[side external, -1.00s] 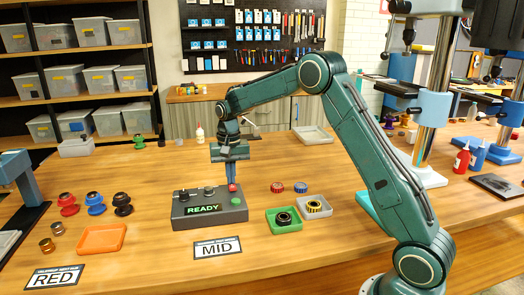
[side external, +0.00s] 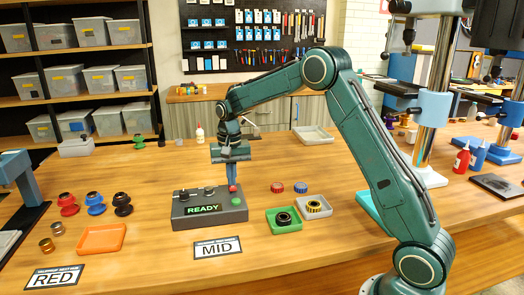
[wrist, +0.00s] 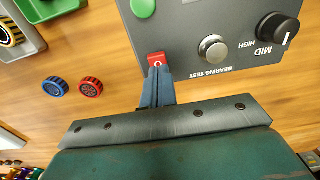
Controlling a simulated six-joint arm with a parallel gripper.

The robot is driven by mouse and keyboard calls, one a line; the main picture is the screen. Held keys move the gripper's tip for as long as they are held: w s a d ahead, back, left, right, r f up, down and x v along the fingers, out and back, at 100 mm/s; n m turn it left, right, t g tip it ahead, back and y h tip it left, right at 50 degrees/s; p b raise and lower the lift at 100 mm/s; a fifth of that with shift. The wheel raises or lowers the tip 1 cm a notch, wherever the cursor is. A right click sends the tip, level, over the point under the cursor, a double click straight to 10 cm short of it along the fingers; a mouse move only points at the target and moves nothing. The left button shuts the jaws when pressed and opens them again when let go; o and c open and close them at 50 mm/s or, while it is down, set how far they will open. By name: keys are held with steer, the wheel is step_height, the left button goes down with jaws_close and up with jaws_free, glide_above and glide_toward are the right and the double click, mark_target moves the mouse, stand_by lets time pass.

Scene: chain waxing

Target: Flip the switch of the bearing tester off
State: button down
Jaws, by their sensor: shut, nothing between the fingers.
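My gripper (side external: 234,187) points down over the tester's back right part. In the wrist view my gripper (wrist: 158,72) is shut and empty, its tips right at the red switch (wrist: 157,59), covering part of it. I cannot tell whether they touch. The red switch also shows beside the fingertips in the side view (side external: 234,188). A green button (side external: 237,201) sits near it.
A green tray (side external: 270,226) and a grey tray (side external: 327,211) with bearings stand right of the tester. Red and blue caps (side external: 277,188) lie behind them. An orange tray (side external: 101,251) and several coloured parts are on the left. A MID sign (side external: 217,254) lies in front.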

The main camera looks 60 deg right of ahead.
steer(key=shift+r, duration=0.15)
step_height(320, 180, up, 14)
steer(key=w+d, duration=0.1)
steer(key=shift+w+d+f, duration=0.25)
steer(key=shift+w+d, duration=0.1)
stand_by(0.5)
steer(key=shift+r, duration=0.1)
